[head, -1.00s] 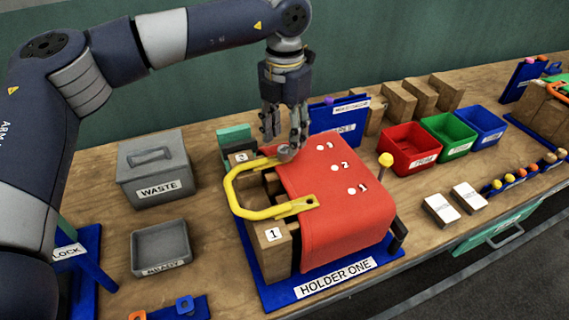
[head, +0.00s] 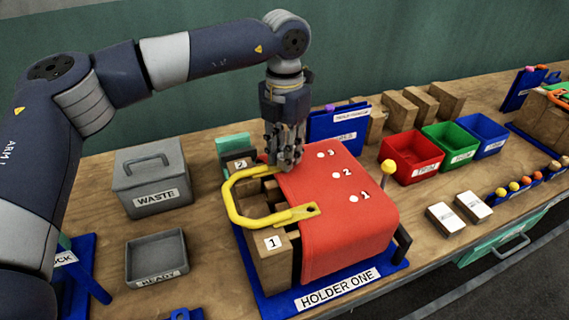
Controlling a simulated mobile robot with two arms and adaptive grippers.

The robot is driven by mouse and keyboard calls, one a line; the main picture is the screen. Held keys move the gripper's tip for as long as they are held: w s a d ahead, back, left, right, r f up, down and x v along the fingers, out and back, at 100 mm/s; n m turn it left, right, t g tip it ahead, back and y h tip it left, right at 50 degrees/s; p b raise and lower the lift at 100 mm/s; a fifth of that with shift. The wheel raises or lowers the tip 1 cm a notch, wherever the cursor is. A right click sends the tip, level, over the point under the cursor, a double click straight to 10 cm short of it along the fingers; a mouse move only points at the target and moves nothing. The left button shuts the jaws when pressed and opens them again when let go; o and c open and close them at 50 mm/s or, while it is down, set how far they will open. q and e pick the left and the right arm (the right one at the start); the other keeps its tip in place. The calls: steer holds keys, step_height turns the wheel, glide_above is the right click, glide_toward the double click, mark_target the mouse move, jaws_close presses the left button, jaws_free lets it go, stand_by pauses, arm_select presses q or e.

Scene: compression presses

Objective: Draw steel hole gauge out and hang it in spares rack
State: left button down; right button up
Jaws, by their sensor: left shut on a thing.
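My left gripper (head: 286,160) is shut at the back edge of the red cover, next to the far end of the yellow handle (head: 238,201). Its fingers close around a small grey metal piece, taken as the steel hole gauge, which they almost wholly hide. The red cover (head: 335,225), with holes numbered 1 to 3, lies over wooden blocks on the blue base marked HOLDER ONE (head: 285,306). A blue board (head: 338,122) with small labels stands behind it; I cannot read whether it is the spares rack. My right gripper is out of view.
A grey WASTE bin (head: 152,175) and a grey READY tray (head: 157,258) stand at left. Red (head: 411,153), green (head: 450,143) and blue (head: 483,134) bins stand at right. A yellow-knobbed lever (head: 388,168) rises beside the cover.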

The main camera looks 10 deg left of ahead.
arm_select(q)
steer(key=shift+r+p, duration=0.3)
steer(key=shift+r, duration=0.25)
steer(key=shift+r, duration=0.3)
steer(key=shift+r+p, duration=0.6)
steer(key=shift+r, duration=0.05)
steer(key=shift+r+p, duration=1.2)
steer(key=shift+r, duration=0.8)
